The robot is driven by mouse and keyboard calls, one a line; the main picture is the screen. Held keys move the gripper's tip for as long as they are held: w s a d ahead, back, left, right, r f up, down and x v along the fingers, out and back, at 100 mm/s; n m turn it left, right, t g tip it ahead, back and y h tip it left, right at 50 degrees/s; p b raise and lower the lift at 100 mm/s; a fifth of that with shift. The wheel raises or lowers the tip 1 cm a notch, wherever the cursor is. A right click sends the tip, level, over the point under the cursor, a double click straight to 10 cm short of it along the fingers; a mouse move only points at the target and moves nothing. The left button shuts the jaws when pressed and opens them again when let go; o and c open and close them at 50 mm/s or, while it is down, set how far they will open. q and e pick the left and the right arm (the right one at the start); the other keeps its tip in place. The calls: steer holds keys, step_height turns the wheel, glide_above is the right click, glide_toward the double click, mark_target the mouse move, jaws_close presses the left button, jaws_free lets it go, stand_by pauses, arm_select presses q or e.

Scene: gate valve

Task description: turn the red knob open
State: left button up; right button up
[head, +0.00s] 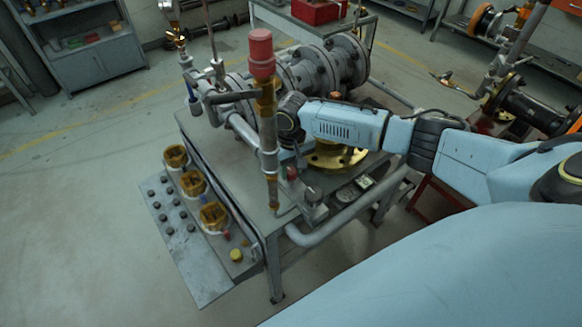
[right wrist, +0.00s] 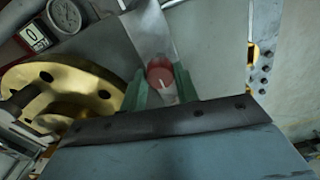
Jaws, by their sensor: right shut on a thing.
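The red knob (right wrist: 160,72) is round with a pale line on its face. In the right wrist view it sits between the two green fingers of my right gripper (right wrist: 160,84), which is shut on it. In the head view, my right arm reaches in from the right over the bench, and my right gripper (head: 291,158) points down behind the upright pipe. A small dark red part that looks like the knob (head: 292,173) shows just below it. The fingertips are hard to make out there. My left gripper is in neither view.
An upright pipe with a red cap (head: 262,52) stands close left of my right gripper. A brass flange (head: 338,156) lies right of it, with gauges below. Grey flanged pipework (head: 318,68) runs behind. Open floor lies left of the bench (head: 258,228).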

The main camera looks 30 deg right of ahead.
steer(key=shift+r+n+p, duration=0.15)
steer(key=shift+n+p, duration=0.85)
steer(key=shift+p, duration=0.05)
steer(key=shift+n+p, duration=0.65)
steer(key=shift+n, duration=0.25)
steer(key=n+p, duration=0.2)
steer(key=n, duration=0.2)
steer(key=shift+n, duration=0.3)
steer(key=n, duration=0.4)
steer(key=shift+p, duration=0.35)
steer(key=shift+n, duration=2.7)
steer(key=o, duration=1)
steer(key=shift+c, duration=0.2)
